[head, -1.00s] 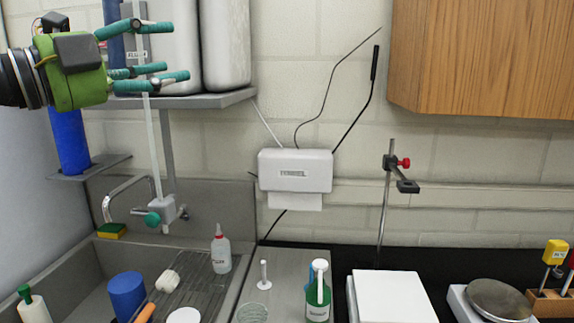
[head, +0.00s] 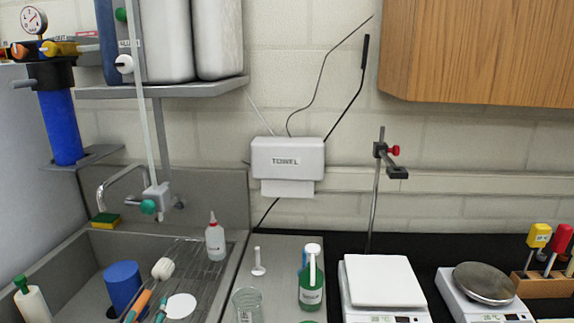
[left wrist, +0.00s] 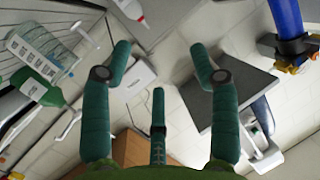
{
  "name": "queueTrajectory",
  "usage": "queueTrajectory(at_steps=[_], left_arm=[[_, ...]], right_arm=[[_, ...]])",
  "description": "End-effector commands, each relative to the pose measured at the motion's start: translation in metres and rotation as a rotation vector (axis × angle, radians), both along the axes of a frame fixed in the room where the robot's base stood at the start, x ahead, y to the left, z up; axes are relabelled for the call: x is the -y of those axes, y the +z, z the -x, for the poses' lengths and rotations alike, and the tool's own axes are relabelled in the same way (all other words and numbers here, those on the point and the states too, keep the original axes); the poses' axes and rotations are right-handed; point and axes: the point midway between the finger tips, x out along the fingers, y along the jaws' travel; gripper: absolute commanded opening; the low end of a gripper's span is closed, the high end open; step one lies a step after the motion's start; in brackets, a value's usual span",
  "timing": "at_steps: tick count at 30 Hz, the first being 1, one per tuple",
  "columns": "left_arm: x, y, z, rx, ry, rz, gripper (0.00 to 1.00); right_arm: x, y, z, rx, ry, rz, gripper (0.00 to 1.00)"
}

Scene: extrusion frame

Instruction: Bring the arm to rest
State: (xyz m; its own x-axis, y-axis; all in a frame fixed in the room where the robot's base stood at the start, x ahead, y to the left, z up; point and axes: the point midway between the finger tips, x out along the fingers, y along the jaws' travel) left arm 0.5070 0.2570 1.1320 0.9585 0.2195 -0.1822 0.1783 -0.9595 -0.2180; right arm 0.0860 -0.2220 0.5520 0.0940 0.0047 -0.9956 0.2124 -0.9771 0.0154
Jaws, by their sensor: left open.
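My left gripper (left wrist: 160,62) shows in the left wrist view with its green padded fingers spread apart. Nothing is between the fingers. Beyond them are the pale wall and the white towel dispenser (left wrist: 132,78), which look upturned in this view. My left arm and gripper are out of the head view. My right gripper is in neither view.
In the head view, a sink (head: 70,262) with a rack and a blue cup (head: 123,287) is at left under a grey shelf (head: 160,89). A green bottle (head: 311,282), white balance (head: 383,281) and clamp stand (head: 375,200) stand on the counter. A wooden cabinet (head: 480,50) hangs upper right.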

Motion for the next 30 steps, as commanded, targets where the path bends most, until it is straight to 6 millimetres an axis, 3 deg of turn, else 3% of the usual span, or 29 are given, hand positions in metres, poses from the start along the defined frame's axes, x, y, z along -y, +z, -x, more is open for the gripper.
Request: queueTrajectory(at_steps=[1, 3, 6, 12, 19, 26, 30], left_arm=[[0.003, -0.037, 0.021, -0.130, 0.003, 0.027, 0.61], [0.009, -0.079, 0.050, -0.298, -0.002, 0.056, 0.61], [0.019, -0.125, 0.094, -0.505, -0.024, 0.088, 0.61], [0.040, -0.178, 0.169, -0.806, -0.088, 0.135, 0.61], [0.064, -0.208, 0.246, -1.076, -0.182, 0.182, 0.61], [0.065, -0.286, 0.234, -1.102, -0.180, 0.178, 0.61], [0.066, -0.340, 0.233, -1.122, -0.181, 0.178, 0.61]], right_arm=[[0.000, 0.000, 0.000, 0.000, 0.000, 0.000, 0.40], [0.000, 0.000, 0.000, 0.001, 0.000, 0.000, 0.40], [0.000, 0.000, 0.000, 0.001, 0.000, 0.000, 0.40], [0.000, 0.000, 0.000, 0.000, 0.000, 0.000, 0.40], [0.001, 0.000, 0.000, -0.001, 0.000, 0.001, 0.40], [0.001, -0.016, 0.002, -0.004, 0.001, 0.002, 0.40], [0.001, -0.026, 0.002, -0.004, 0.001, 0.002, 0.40]])
